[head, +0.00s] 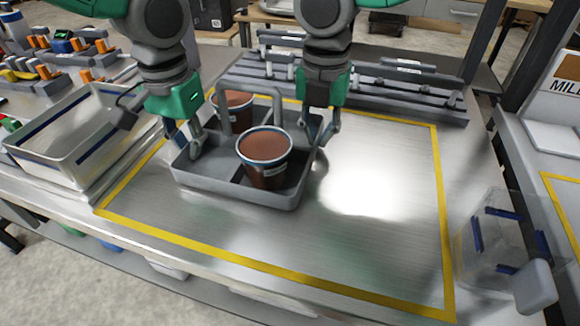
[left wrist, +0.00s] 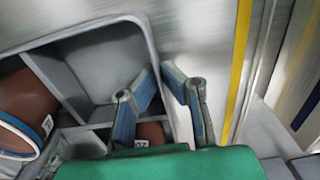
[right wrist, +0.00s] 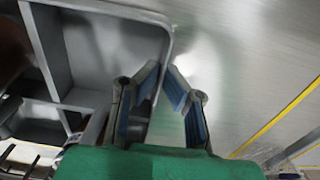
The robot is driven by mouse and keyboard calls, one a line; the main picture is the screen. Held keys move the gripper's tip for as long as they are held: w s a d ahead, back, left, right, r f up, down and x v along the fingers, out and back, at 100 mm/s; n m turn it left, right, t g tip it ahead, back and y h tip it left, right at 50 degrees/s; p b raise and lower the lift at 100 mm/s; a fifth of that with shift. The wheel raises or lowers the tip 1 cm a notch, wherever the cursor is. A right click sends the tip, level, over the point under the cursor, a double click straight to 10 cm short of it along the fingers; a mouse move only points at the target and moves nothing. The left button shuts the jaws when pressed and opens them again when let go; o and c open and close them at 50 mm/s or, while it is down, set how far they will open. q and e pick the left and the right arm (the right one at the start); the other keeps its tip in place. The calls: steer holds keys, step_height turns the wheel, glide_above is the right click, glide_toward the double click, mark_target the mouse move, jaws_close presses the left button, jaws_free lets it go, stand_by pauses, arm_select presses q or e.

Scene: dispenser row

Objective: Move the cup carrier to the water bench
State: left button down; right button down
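The cup carrier (head: 236,191) is a grey divided tray with a raised handle. It is over the yellow-taped area of the metal bench (head: 385,240); I cannot tell whether it touches it. A brown cup with a pale rim (head: 264,160) stands upright in the front; a second brown cup (head: 236,102) is behind, partly hidden by the handle. My left gripper (head: 196,143) is shut on the carrier's left wall, one finger inside, one outside, as in the left wrist view (left wrist: 160,88). My right gripper (head: 320,135) is shut on the right wall likewise, as in the right wrist view (right wrist: 166,82). No bench is readably labelled water.
A metal bin (head: 78,150) stands left of the taped area. Grey rails (head: 370,85) line the back. A clear container with blue strips (head: 500,240) is at the right front. Another bench with a partly readable "MIL" sign (head: 566,85) is at far right. The taped area's right is clear.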

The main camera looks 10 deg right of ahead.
arm_select(q)
steer(key=c, duration=1.7)
jaws_free()
arm_select(e)
steer(key=c, duration=1.7)
jaws_free()
steer(key=shift+r, duration=0.1)
arm_select(q)
step_height(320, 180, up, 12)
steer(key=shift+f, duration=0.1)
arm_select(e)
step_height(320, 180, up, 12)
steer(key=shift+f, duration=0.2)
